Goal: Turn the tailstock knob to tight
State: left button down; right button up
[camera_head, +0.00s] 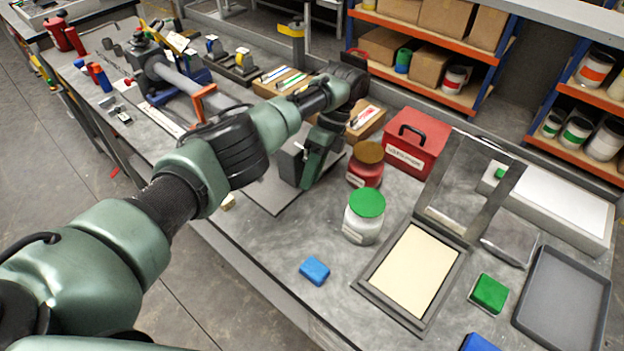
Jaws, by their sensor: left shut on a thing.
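My left arm reaches across the bench from the left. Its gripper (315,160) points down beside a grey block (288,166) on a dark plate, which looks like the tailstock. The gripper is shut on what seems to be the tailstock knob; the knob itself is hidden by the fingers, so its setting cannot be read. A long grey tube (180,82) with an orange clamp (199,103) lies to the left, its right end hidden behind my arm. My right gripper is not in view.
A red toolbox (419,140), a red jar (365,169) and a green-lidded jar (363,222) stand right of the gripper. A framed screen (412,268), a grey tray (562,300) and a blue block (314,270) lie nearer. Shelves (430,85) stand behind.

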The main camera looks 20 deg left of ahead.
pick_arm(q)
jog(key=shift+s+f, duration=0.15)
jog(key=shift+f, duration=0.05)
jog(key=c, duration=1.1)
grip_release()
jog(key=shift+r, duration=0.1)
jog(key=shift+r, duration=0.15)
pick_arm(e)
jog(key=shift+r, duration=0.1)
